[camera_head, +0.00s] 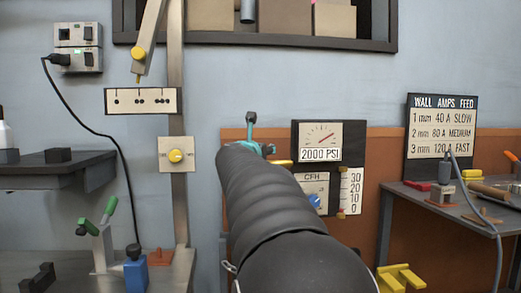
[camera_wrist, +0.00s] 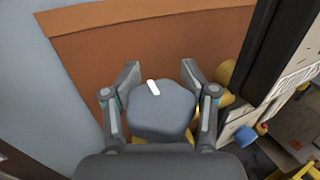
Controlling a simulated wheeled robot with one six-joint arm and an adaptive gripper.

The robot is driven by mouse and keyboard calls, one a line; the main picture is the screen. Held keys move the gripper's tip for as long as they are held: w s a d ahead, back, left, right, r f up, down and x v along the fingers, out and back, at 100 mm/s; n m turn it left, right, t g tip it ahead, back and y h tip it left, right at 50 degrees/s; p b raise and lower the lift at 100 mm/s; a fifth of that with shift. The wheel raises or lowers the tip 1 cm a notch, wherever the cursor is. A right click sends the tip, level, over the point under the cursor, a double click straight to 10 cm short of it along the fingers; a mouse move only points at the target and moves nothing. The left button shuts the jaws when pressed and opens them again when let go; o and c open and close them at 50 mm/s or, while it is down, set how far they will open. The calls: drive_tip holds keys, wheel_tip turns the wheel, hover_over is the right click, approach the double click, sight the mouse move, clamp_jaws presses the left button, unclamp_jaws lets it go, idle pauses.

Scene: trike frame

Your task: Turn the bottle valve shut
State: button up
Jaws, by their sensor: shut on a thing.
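The bottle valve (camera_wrist: 161,111) is a rounded grey knob with a white mark on top, seen from above in the wrist view. My gripper (camera_wrist: 160,74) is shut on it, one finger on each side. Yellow parts show just beneath the knob. In the head view, my gripper (camera_head: 252,135) shows only in part beyond my dark arm, which hides the valve and the bottle. A pressure gauge (camera_head: 320,139) reading 2000 PSI stands just right of it.
A CFH flow dial with a blue knob (camera_head: 314,201) sits below the gauge, close to my arm. A brown panel (camera_wrist: 150,45) is behind the valve. A bench (camera_head: 450,207) with tools and a chart (camera_head: 441,130) are at the right, a grey shelf (camera_head: 55,170) at the left.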

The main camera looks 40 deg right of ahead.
idle(0.3)
drive_tip(key=o, duration=1)
drive_tip(key=shift+a, duration=0.15)
drive_tip(key=shift+s, duration=0.1)
drive_tip(key=v, duration=1.1)
drive_tip(key=shift+s+a, duration=0.2)
drive_tip(key=shift+a, duration=0.15)
